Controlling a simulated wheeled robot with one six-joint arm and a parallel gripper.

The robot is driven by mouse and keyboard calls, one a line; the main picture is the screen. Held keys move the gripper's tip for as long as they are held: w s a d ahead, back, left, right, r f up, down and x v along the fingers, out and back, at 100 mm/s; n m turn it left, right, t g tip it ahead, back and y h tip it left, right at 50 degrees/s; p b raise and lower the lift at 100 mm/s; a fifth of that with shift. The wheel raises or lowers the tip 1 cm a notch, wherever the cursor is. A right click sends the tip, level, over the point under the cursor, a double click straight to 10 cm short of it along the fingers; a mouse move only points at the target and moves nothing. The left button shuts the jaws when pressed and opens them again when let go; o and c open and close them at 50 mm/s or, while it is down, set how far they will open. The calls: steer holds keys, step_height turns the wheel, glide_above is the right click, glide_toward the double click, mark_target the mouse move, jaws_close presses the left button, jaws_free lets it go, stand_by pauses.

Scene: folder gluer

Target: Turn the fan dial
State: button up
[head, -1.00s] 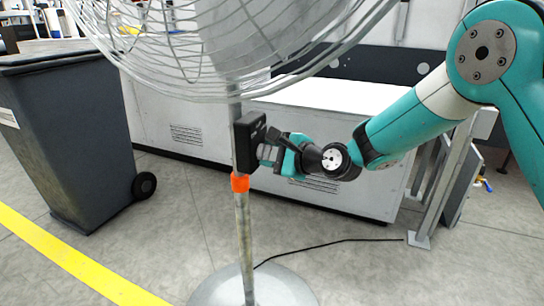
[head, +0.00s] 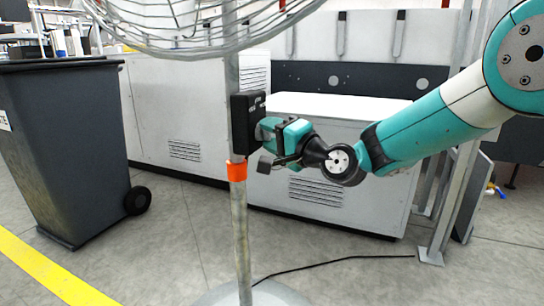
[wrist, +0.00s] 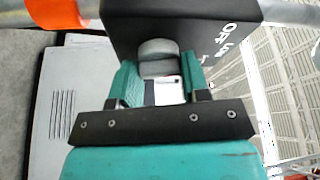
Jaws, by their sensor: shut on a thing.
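The fan dial (wrist: 158,52) is a grey round knob on the front of a black control box (wrist: 205,22). White "OFF" and "LOW" lettering shows on the box beside it. In the head view the box (head: 243,120) sits on the fan's pole, above an orange collar (head: 237,171). My gripper (wrist: 161,75) is shut on the dial, with a teal finger on each side of it. In the head view my gripper (head: 265,131) reaches the box from the right. The dial is hidden there, and its pointer mark cannot be made out.
The fan's wire cage (head: 190,38) hangs above the box, and its round base (head: 250,296) stands on the floor. A dark wheeled bin (head: 65,150) is at left. A long grey machine cabinet (head: 330,160) stands behind. A black cable (head: 330,262) crosses the floor.

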steer(key=n+y+b, duration=0.1)
steer(key=n+b, duration=0.1)
steer(key=b, duration=0.1)
steer(key=f+n+b, duration=0.1)
steer(key=n+b, duration=0.1)
steer(key=b, duration=0.2)
steer(key=shift+y, duration=0.4)
steer(key=n+y+b, duration=0.1)
steer(key=n+b, duration=0.1)
steer(key=shift+r+b, duration=0.2)
steer(key=shift+b, duration=0.1)
steer(key=shift+r+n, duration=0.1)
steer(key=shift+n, duration=0.4)
steer(key=o, duration=0.9)
steer(key=shift+d, duration=0.1)
steer(key=b+v, duration=0.3)
steer(key=v, duration=1.4)
steer(key=shift+d, duration=0.2)
